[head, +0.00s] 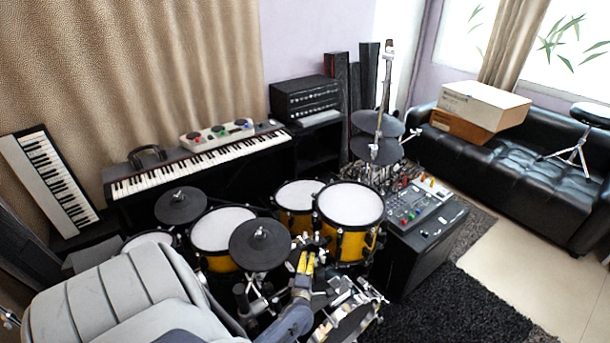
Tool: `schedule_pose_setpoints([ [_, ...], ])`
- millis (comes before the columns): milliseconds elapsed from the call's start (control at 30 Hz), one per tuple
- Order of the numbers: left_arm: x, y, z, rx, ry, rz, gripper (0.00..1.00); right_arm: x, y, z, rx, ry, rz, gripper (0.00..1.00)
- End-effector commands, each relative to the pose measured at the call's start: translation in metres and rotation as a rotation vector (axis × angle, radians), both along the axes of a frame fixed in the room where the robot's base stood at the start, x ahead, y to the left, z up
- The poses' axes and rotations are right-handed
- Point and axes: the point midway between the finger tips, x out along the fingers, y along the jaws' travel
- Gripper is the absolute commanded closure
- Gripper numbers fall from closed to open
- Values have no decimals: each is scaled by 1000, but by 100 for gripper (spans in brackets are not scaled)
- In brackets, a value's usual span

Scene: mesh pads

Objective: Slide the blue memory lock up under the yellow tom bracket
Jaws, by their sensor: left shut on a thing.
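The yellow tom bracket (305,262) is a small upright piece among the drum hardware at the lower middle. My left gripper (301,284) is just below it, dark and small, at the end of a blue-grey arm link. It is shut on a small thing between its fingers. That thing, the blue memory lock by its place, is mostly hidden and too small to make out clearly. I cannot tell whether it touches the bracket. My right gripper is not in view.
Yellow-shelled toms (349,204) and dark cymbal pads (260,245) crowd around the bracket. A black cabinet with a mixer (424,204) stands to the right. Clear floor (545,270) lies at far right, beyond a dark rug (455,315).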

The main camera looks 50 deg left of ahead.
Motion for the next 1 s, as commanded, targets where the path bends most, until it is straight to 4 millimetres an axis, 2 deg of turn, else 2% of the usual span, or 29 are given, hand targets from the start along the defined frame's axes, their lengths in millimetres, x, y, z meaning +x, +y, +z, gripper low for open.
schedule_pose_setpoints([
  [33,1,1,1,2,-2,0,100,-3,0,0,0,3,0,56],
  [67,1,1,1,2,-2,1,88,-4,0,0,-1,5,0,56],
  [200,0,1,1,2,-2,1,72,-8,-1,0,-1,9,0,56],
  [267,0,1,1,1,-2,1,67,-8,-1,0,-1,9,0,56],
  [500,-1,0,0,1,-1,1,67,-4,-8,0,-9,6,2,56],
  [667,-10,-7,0,1,-1,0,67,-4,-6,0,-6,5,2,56],
  [1000,-56,-41,0,-1,1,0,67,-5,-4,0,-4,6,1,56],
])
